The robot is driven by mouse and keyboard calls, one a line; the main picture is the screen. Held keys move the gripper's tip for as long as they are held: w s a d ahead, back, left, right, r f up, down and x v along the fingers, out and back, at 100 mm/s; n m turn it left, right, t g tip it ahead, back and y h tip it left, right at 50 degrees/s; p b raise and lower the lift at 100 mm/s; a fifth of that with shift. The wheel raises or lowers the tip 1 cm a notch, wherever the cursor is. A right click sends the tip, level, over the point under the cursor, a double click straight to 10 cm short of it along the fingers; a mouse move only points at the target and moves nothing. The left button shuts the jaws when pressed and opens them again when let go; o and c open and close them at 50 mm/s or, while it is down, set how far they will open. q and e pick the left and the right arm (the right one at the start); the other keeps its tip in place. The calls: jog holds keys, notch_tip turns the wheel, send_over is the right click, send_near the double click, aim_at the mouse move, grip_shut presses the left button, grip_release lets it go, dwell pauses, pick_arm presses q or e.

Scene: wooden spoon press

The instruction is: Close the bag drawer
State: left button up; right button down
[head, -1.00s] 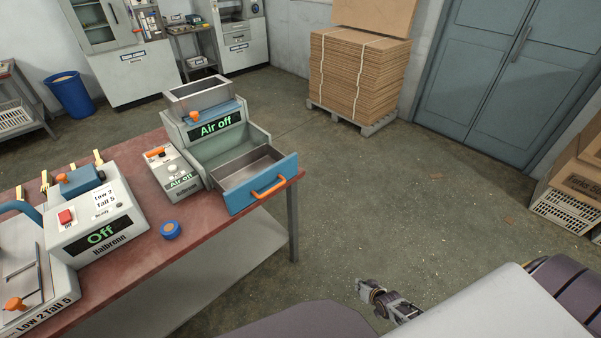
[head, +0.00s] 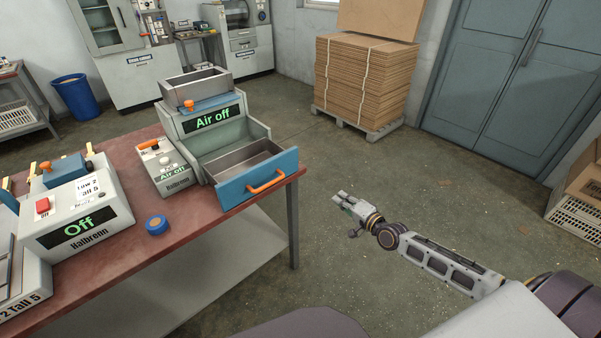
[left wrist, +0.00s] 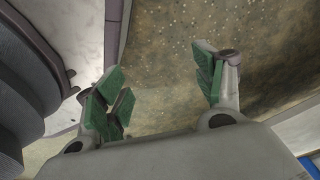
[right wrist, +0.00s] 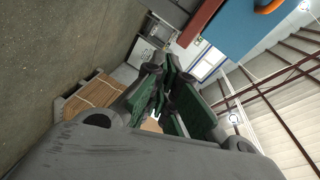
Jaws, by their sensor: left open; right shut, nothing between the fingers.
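The bag drawer (head: 257,176) is a metal tray with a blue front and an orange handle (head: 267,183). It is pulled out of the grey-green machine (head: 204,125) labelled "Air off" on the red table. My right gripper (head: 341,200) is shut and empty, to the right of the drawer front and apart from it. In the right wrist view its fingers (right wrist: 162,88) are together, and the blue drawer front (right wrist: 235,25) and part of the orange handle show at the top. My left gripper (left wrist: 165,95) is open and empty in the left wrist view, with floor beyond it; the head view does not show it.
A metal bin (head: 195,88) sits on top of the machine. A small control box (head: 162,167), a blue roll (head: 156,225) and a larger "Off" machine (head: 80,215) stand on the table (head: 130,240). The floor right of the table is clear up to the cardboard stack (head: 365,80).

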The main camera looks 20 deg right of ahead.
pick_arm(q)
jog(key=shift+w+d+f+b, duration=0.15)
jog(key=shift+w+b, duration=0.9)
jog(key=shift+w, duration=0.15)
pick_arm(e)
jog(key=a+r+m+t+y, duration=0.1)
jog(key=a+r+y, duration=0.1)
jog(key=a+r, duration=0.3)
notch_tip(320, 180, up, 4)
jog(key=shift+a+f+m+y, duration=0.25)
jog(key=shift+a+m+y, duration=0.05)
jog(key=shift+a+m, duration=0.1)
jog(key=shift+w, duration=0.25)
